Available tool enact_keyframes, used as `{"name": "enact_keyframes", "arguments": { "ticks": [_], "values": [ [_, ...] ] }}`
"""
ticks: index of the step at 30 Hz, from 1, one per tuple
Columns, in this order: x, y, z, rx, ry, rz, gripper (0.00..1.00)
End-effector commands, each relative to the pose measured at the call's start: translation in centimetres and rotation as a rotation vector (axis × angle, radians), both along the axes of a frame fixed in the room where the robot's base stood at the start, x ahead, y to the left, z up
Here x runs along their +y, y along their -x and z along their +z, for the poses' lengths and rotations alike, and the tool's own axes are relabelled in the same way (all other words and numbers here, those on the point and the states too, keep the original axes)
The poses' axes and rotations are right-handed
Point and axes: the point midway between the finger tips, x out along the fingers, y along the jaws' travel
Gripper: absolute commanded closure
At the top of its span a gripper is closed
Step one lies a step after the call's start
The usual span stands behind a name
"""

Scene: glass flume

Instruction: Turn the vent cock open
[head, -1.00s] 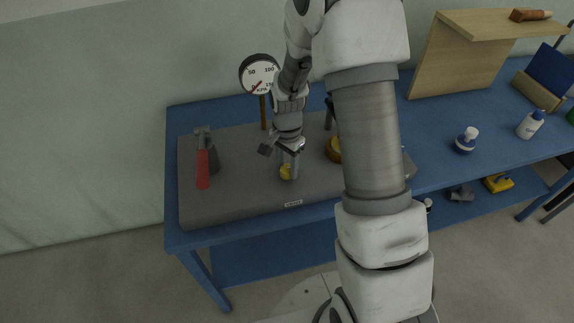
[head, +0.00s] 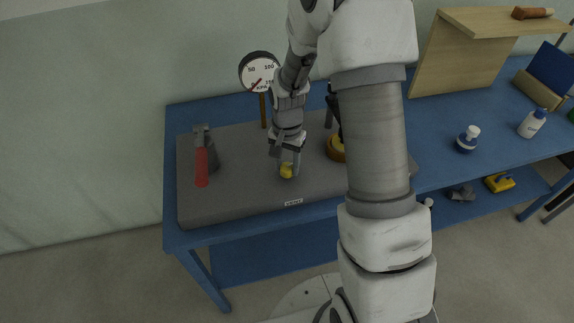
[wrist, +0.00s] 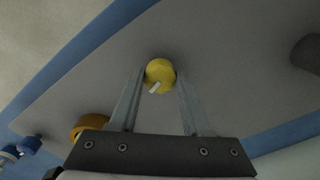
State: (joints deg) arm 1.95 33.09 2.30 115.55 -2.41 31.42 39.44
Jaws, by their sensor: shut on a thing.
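The yellow knob (wrist: 160,72), which I take to be the vent cock, sits on the grey block near its front edge. A short white mark on its face runs slantwise in the wrist view. In the head view the knob (head: 287,171) shows just below my gripper (head: 286,170). In the wrist view my gripper (wrist: 161,80) has one finger on each side of the knob, shut on it. A small white label (head: 293,203) is on the block's front face, too small to read surely.
A round dial gauge (head: 259,72) rises behind. A brass-coloured round part (head: 335,147) is close to the right, partly behind my arm. Bottles (head: 467,140) stand on the blue table farther right.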

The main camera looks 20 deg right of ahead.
Motion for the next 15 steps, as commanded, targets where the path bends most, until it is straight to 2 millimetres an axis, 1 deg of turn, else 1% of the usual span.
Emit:
{"name": "enact_keyframes", "arguments": {
  "ticks": [15],
  "values": [
    [0.01, -0.06, 0.02, -0.001, 0.0, 0.493, 1.0]
  ]
}}
